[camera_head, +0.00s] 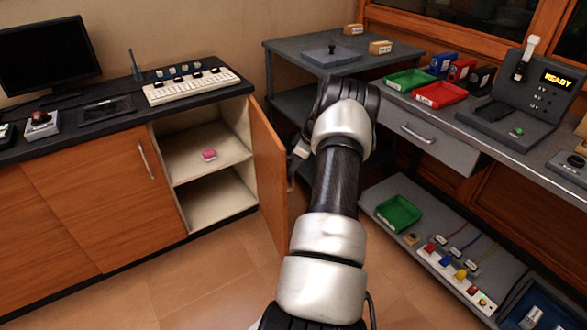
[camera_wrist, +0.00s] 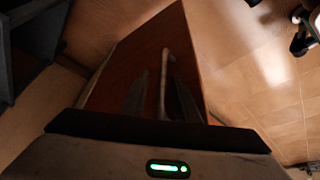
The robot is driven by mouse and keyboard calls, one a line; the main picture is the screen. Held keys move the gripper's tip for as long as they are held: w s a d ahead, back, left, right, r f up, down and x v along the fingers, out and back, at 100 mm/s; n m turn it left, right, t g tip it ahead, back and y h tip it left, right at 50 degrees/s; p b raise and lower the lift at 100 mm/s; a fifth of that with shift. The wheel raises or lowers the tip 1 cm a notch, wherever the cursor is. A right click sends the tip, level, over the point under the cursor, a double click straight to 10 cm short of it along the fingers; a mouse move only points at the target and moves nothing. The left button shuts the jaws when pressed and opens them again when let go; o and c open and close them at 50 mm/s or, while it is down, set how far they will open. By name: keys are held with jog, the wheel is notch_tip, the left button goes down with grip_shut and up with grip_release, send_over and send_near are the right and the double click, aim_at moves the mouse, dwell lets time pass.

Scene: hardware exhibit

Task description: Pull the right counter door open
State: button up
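The right counter door (camera_head: 268,170) is a wooden panel swung wide open, hinged at the right end of the counter. It shows almost edge-on in the head view, with the open cabinet to its left. In the wrist view, the door (camera_wrist: 130,60) fills the middle, with its pale bar handle (camera_wrist: 164,75) running away from me. My gripper (camera_wrist: 158,82) has one dark finger on each side of the handle, with visible gaps, so it looks open. Contact with the handle cannot be told. In the head view my arm hides most of the gripper (camera_head: 300,150).
The cabinet shelf (camera_head: 205,160) holds a pink block (camera_head: 208,155). The left counter door (camera_head: 110,190) is shut. A grey workbench (camera_head: 420,120) stands right, above a low shelf (camera_head: 375,195) with a green tray (camera_head: 398,214). Tiled floor (camera_head: 190,280) is clear before the counter.

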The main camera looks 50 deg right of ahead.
jog(key=shift+s, duration=0.15)
jog(key=p+v, duration=0.4)
jog(key=v, duration=1.3)
jog(key=shift+r, duration=0.2)
jog(key=shift+a, duration=0.1)
